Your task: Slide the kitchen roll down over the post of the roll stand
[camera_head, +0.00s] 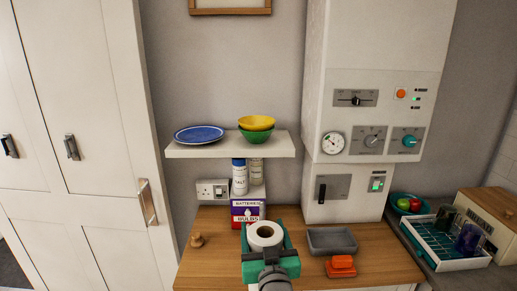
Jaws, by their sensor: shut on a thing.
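The white kitchen roll (264,232) is upright, with its dark round core hole facing up toward the camera. My gripper (267,240), with teal fingers on either side of the roll, is shut on it over the front part of the wooden worktop. No roll stand post shows clearly. A small wooden piece with a rounded top (197,240) stands on the worktop to the left, and I cannot tell whether it is the roll stand. The worktop directly below the roll is hidden by the roll and my gripper. I cannot tell whether the roll touches anything beneath it.
A batteries and bulbs box (247,211) stands just behind the roll. A salt container (239,177) is behind it, below a shelf (190,151) with a plate and bowls. A grey tray (332,241) and an orange item (341,266) lie right. The worktop's left front (214,269) is clear.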

